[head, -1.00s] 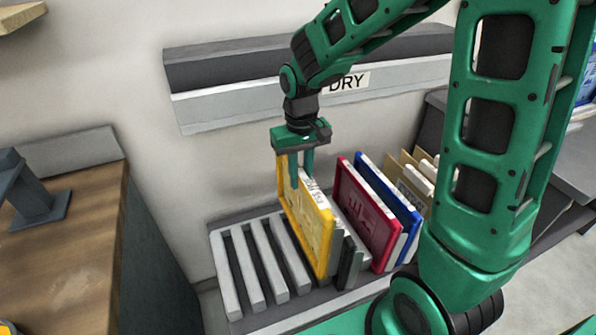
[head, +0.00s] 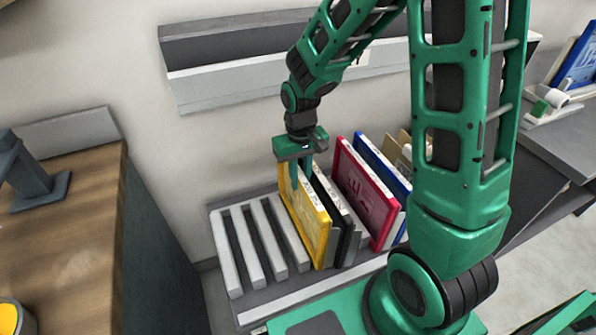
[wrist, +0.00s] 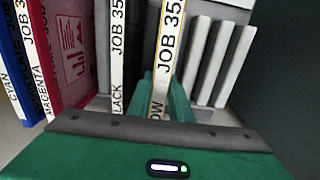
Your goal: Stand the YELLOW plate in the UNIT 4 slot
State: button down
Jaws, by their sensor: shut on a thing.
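The yellow plate (head: 306,220) stands upright in the slotted rack (head: 262,306), left of a black plate (head: 339,215). My gripper (head: 299,176) is shut on the top edge of the yellow plate. The wrist view shows the yellow plate's label edge (wrist: 166,50) between the green fingers, with the black plate's label (wrist: 117,60) beside it. The magenta plate (head: 366,193) and blue plate (head: 384,166) stand further right in the head view. I cannot read any unit number on the slots.
Empty slots between grey dividers (head: 246,248) lie left of the yellow plate. A wooden counter (head: 75,240) stands at the left. A long grey wall rail (head: 220,85) runs behind the arm. Tan folders (head: 401,148) stand behind the blue plate.

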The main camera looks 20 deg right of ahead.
jog(key=shift+f, duration=2.6)
jog(key=c, duration=1.5)
grip_release()
jog(key=shift+c, duration=0.2)
jog(key=shift+r, duration=0.1)
notch_tip(320, 180, up, 10)
jog(key=shift+w+r, duration=0.1)
jog(key=shift+r, duration=0.15)
jog(key=shift+r, duration=2.5)
